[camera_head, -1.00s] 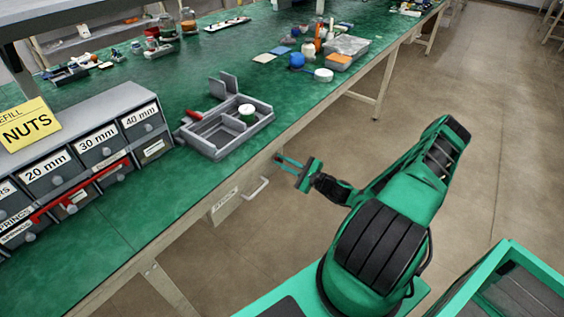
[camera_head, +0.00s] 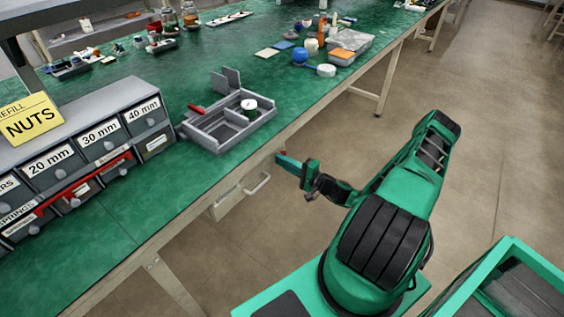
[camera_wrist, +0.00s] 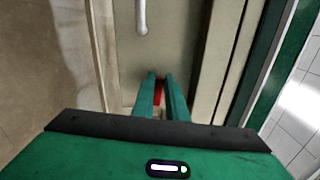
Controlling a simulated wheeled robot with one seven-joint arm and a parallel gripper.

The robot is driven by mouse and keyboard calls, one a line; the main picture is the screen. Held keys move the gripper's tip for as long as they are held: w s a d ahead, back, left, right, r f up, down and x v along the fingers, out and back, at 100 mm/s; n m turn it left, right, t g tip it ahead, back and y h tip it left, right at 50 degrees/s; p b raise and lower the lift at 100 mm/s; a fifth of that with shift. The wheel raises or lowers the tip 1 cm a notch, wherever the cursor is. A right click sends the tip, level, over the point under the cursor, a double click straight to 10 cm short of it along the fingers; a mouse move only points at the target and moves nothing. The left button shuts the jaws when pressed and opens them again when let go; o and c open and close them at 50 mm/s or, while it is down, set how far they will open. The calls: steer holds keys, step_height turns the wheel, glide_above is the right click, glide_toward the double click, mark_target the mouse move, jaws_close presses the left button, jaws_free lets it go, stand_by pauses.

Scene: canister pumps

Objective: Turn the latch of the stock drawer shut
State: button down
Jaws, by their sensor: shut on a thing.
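The stock drawer (camera_head: 226,206) is a beige front under the bench edge, with a pale bar handle (camera_head: 257,185). In the wrist view, its front (camera_wrist: 185,45) fills the middle and the handle (camera_wrist: 141,14) hangs at the top. The small red latch (camera_wrist: 158,88) shows between the fingers of my gripper (camera_wrist: 159,80); most of it is hidden. Exactly how the latch is turned cannot be told.
A bench leg (camera_head: 380,90) stands to the right. The floor (camera_head: 470,130) right of the arm is clear.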

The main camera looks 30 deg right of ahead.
steer(key=shift+a+f+n, duration=0.1)
steer(key=shift+f+n, duration=0.15)
steer(key=shift+n, duration=0.25)
steer(key=shift+s, duration=0.1)
steer(key=c, duration=1.8)
jaws_free()
steer(key=shift+o, duration=0.2)
steer(key=v, duration=1)
steer(key=shift+s, duration=0.3)
